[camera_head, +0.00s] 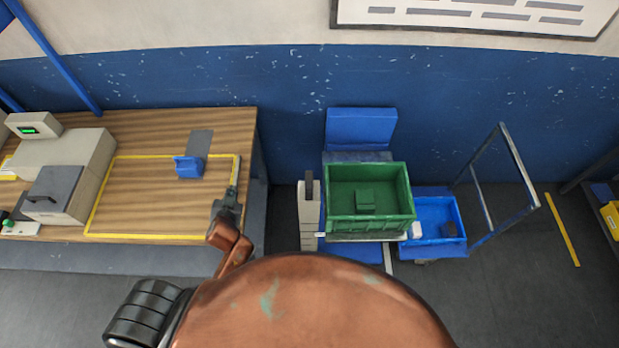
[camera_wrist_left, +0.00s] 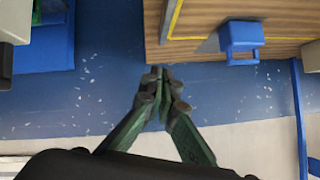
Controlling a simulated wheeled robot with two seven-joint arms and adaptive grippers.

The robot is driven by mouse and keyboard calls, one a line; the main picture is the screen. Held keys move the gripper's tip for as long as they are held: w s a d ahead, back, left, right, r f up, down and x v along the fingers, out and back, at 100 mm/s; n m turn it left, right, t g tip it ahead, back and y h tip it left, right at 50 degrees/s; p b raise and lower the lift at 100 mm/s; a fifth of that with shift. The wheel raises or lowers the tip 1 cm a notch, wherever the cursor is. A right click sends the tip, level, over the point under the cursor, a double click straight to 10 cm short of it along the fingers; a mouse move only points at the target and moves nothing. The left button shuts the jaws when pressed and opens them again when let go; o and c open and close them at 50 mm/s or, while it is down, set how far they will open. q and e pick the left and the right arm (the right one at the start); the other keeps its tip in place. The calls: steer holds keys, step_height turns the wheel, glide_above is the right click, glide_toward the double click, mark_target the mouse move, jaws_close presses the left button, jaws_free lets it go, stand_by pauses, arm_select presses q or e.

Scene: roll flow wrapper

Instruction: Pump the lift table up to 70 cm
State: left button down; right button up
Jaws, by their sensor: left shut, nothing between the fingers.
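The lift table (camera_head: 368,238) stands in the middle right of the head view. Only the front edge of its top shows, under a green crate (camera_head: 368,228). A pale post (camera_head: 307,225) with a dark upright piece (camera_head: 309,186) stands at its left side; I cannot tell whether this is the pump handle. The table's height cannot be read. My left gripper (camera_head: 234,188) is shut and empty, at the right end of the wooden workbench, apart from the lift table. Its closed fingertips (camera_wrist_left: 160,75) also show in the left wrist view. My right gripper is not in view.
The workbench (camera_head: 140,180) carries a blue holder (camera_head: 188,167) and a grey machine (camera_head: 65,160). A blue panel (camera_head: 361,128) stands behind the crate. A blue bin (camera_head: 437,222) on a cart with a tall handle frame (camera_head: 520,170) stands to the right. Floor shows between workbench and post.

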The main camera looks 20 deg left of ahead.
arm_select(q)
steer(key=w+d+r+m+t+h+p, duration=0.1)
steer(key=w+d+r+t, duration=0.15)
steer(key=w+r, duration=0.4)
steer(key=w+d+r+m+t, duration=0.1)
steer(key=w+d+r+t, duration=0.2)
steer(key=r, duration=0.6)
steer(key=w+d+r+m+t+h+p, duration=0.1)
steer(key=w+d+r+m+t+h, duration=0.2)
steer(key=d+r+m+h, duration=0.6)
steer(key=d+f+m+g+h+p, duration=0.2)
steer(key=d+m+g+h, duration=0.4)
steer(key=d, duration=0.9)
steer(key=a+f+g+y, duration=0.5)
steer(key=f+y, duration=0.1)
steer(key=f, duration=0.5)
steer(key=shift+f+g+p, duration=0.25)
steer(key=shift+g+p, duration=0.1)
steer(key=shift+p, duration=0.1)
steer(key=shift+w, duration=0.1)
